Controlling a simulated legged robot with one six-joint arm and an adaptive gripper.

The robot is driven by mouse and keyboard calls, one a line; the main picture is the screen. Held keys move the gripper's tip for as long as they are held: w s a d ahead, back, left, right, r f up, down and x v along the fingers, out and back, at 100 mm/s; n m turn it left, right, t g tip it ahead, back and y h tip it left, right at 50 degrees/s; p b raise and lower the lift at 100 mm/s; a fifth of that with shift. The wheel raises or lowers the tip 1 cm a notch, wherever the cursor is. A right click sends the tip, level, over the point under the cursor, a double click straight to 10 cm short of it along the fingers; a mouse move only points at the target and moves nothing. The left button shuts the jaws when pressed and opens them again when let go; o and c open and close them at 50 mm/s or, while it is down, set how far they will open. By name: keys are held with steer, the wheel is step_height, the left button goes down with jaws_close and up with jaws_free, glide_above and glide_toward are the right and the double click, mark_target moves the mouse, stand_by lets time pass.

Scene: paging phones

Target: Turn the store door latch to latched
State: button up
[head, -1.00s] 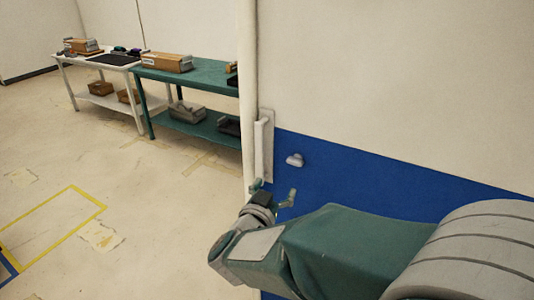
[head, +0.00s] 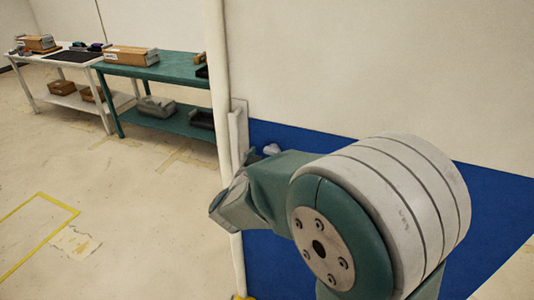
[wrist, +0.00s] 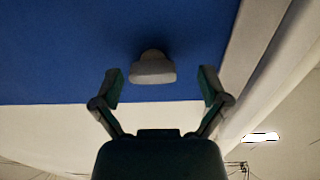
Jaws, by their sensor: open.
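The latch is a small pale grey knob (head: 271,149) on the blue lower band of the door (head: 330,143), just right of the door's edge; my arm partly covers it in the head view. In the wrist view the latch (wrist: 152,68) lies between and slightly beyond the fingertips of my gripper (wrist: 161,78), its long side across the picture. My gripper is open, one finger on each side of the latch with a gap to both. I cannot tell how far it is from the door. In the head view my arm hides most of the gripper.
A white vertical handle (head: 236,135) on a plate stands left of the latch, close to a white post (head: 218,70). A green table (head: 160,70) and a white table (head: 65,61) with boxes stand at the back left.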

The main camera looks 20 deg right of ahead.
steer(key=shift+w+d, duration=0.1)
steer(key=shift+d, duration=0.6)
steer(key=shift+a, duration=0.3)
steer(key=c, duration=1.2)
steer(key=shift+o, duration=0.2)
steer(key=shift+a, duration=0.1)
steer(key=shift+n, duration=0.4)
steer(key=n, duration=0.3)
steer(key=shift+n, duration=0.3)
steer(key=n, duration=0.4)
steer(key=shift+r+n, duration=0.1)
steer(key=shift+n, duration=0.2)
steer(key=n, duration=0.4)
steer(key=shift+n, duration=2.5)
